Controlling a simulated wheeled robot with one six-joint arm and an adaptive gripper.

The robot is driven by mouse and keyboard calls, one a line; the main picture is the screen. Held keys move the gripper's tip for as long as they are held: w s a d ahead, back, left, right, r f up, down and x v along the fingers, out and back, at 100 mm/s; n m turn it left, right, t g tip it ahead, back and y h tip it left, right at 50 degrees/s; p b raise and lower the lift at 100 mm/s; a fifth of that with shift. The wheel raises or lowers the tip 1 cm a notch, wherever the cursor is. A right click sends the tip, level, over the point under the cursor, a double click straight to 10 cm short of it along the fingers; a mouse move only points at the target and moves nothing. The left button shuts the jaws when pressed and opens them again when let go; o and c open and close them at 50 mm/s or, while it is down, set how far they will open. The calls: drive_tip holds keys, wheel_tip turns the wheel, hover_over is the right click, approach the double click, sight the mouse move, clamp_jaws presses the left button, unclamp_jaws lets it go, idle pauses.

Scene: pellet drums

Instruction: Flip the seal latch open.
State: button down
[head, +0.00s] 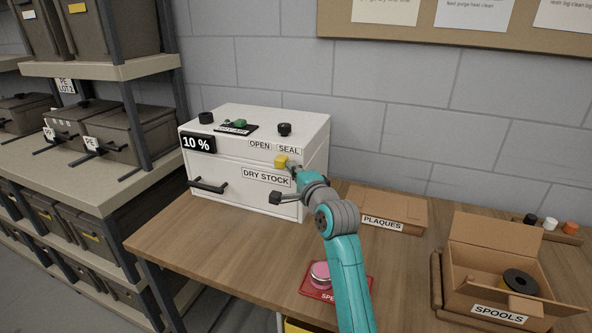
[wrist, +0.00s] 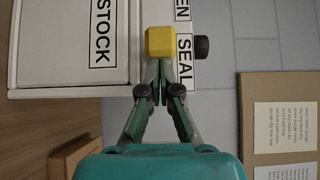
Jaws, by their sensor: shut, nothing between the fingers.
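The seal latch (head: 281,161) is a small yellow block on the front of the white dry stock cabinet (head: 230,173), just below the OPEN and SEAL labels. In the wrist view the yellow latch (wrist: 160,43) sits beside the SEAL label (wrist: 184,57), which it lies close to. My gripper (head: 292,171) is at the latch's right side in the head view. In the wrist view my gripper (wrist: 157,68) is shut and empty, with its fingertips right at the latch's edge. I cannot tell whether they touch it.
The cabinet has a drawer handle (head: 208,186) low on its left front and knobs on top. A plaques box (head: 388,206), an open spools box (head: 497,270) and a red mat (head: 312,284) with a pink-topped round item stand on the wooden table (head: 190,240). A shelf rack (head: 100,70) stands left.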

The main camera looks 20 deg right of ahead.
drive_tip(key=shift+w+a, duration=0.8)
drive_tip(key=shift+a, duration=0.3)
drive_tip(key=shift+w+a, duration=0.8)
drive_tip(key=shift+a, duration=0.3)
